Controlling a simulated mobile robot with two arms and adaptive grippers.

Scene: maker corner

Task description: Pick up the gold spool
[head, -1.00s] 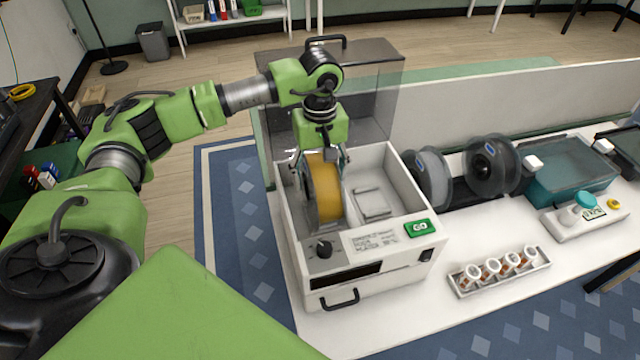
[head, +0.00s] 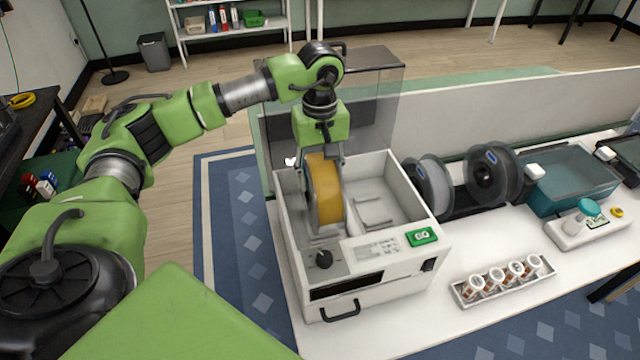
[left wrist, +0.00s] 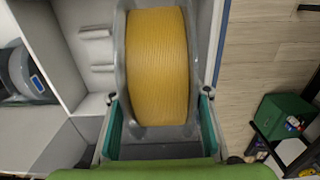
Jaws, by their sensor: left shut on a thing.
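The gold spool (head: 326,190) has gold filament between grey flanges and stands upright in the left part of the open white box-shaped machine (head: 385,262). In the left wrist view the gold spool (left wrist: 158,65) fills the middle. My left gripper (head: 323,155) points down at the spool's top from above. In the left wrist view its fingers (left wrist: 158,110) lie on both sides of the spool, shut on its flanges. The spool's lower part is hidden by the machine's front wall. I cannot tell whether its bottom touches the machine floor. My right gripper is not in view.
The machine's clear lid (head: 375,100) stands raised behind it. Grey and black spools (head: 490,175) stand to its right, beside a teal bin (head: 570,185). A tray of small bottles (head: 503,282) lies at the front right. White table surface is clear between them.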

